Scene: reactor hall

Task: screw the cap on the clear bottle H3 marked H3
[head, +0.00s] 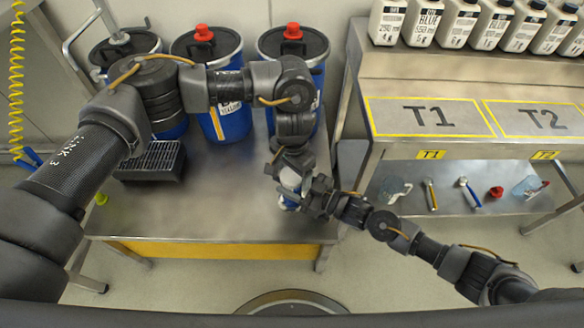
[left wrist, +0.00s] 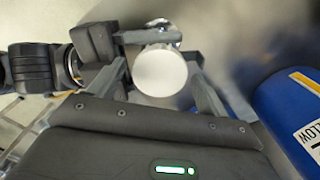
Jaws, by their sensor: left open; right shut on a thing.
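The clear bottle (head: 290,189) is at the right part of the steel table, mostly hidden by my grippers; its H3 mark cannot be read. A round white cap (left wrist: 160,72) shows from above in the left wrist view, over the bottle; I cannot tell how it sits on the neck. My left gripper (head: 291,168) points down over the bottle from above. Its fingers are open, one on each side of the cap. My right gripper (head: 308,194) comes in from the right and is shut on the bottle's side.
The steel table (head: 220,205) is bare in front. A black grated box (head: 152,162) stands at its left. Blue drums (head: 222,120) stand behind. At right, a bench (head: 470,78) holds several white bottles on top; its lower shelf holds a clear jug (head: 393,190) and a red part (head: 495,192).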

